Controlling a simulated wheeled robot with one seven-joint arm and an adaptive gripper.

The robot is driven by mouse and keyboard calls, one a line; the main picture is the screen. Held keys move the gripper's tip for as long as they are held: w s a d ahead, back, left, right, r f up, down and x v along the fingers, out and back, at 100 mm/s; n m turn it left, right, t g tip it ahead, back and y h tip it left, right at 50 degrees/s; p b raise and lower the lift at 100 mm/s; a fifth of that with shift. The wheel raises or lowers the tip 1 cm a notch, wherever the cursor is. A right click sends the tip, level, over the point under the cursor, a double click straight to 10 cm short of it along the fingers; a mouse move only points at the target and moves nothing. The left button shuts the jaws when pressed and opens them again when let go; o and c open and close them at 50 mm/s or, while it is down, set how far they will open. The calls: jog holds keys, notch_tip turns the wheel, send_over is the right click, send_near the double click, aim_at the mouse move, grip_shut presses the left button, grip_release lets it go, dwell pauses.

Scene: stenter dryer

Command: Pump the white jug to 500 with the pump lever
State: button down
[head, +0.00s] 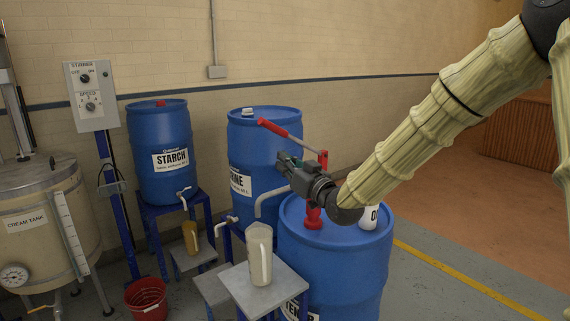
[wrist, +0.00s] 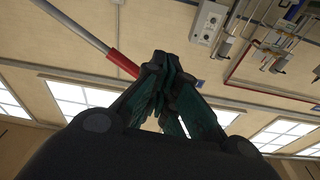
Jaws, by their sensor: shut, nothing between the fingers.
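The white jug (head: 259,254) stands upright on a small grey stand in front of the front blue drum, and its level marks are too small to read. The pump lever (head: 273,128) is a grey rod with a red grip at its left end, raised and tilted up to the left from the red pump (head: 313,216) on the front drum. A grey spout bends down toward the jug. My gripper (head: 282,158) is shut and empty, below the lever in the head view. In the wrist view, the lever's red grip (wrist: 124,64) is just left of my gripper (wrist: 166,66); contact is unclear.
Blue drums stand behind, one marked STARCH (head: 158,140). A second jug (head: 190,238) with amber liquid sits under the starch tap. A red bucket (head: 147,299) and a cream tank (head: 40,225) are at left. Floor at right is open.

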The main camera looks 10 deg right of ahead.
jog(key=d+r+m+t+h+p, duration=0.1)
jog(key=d+r+m+t+h, duration=0.4)
jog(key=r+m, duration=0.3)
jog(key=shift+w+r+m+p, duration=0.2)
jog(key=shift+w+m+p, duration=0.15)
jog(key=shift+m, duration=0.45)
jog(key=p+x, duration=0.4)
jog(key=x, duration=0.6)
jog(key=shift+s+a+f+p, duration=0.15)
jog(key=shift+a+f, duration=0.2)
jog(key=shift+f, duration=0.25)
jog(key=shift+w+a+f+p, duration=0.1)
jog(key=shift+a+f, duration=0.3)
jog(key=shift+f, duration=0.15)
jog(key=shift+s+a+f+p, duration=0.15)
jog(key=shift+a+f, duration=0.2)
jog(key=shift+f, duration=0.25)
jog(key=shift+w, duration=0.1)
